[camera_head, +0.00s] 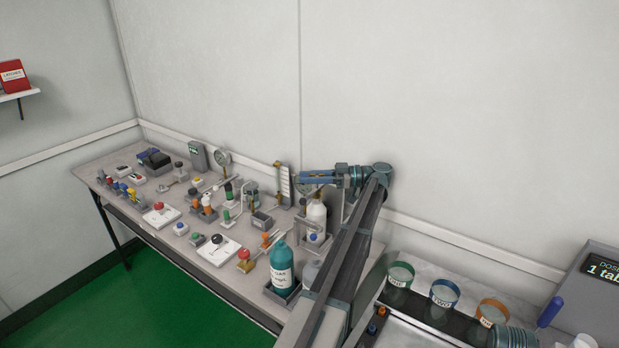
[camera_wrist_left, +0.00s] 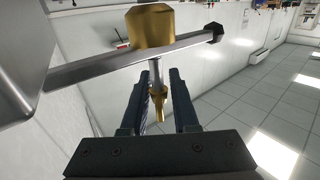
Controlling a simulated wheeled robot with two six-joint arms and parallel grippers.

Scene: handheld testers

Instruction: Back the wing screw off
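In the left wrist view a small brass piece, apparently the wing screw (camera_wrist_left: 158,93), sits on a thin metal stem below a larger brass block (camera_wrist_left: 153,27). The block is on a long grey rod (camera_wrist_left: 100,66). My left gripper (camera_wrist_left: 160,76) has its two dark blue fingers apart, one on each side of the brass piece, with gaps showing. In the head view my left gripper (camera_head: 304,178) points left at the back edge of the bench, over a partly hidden gauge (camera_head: 306,190). My right gripper is not in view.
The grey bench (camera_head: 155,240) is crowded with small testers. A teal bottle (camera_head: 281,264) stands in a tray near its front edge, and a white bottle (camera_head: 316,213) stands just below my gripper. Labelled cups (camera_head: 444,292) stand at the right. The wall is close behind.

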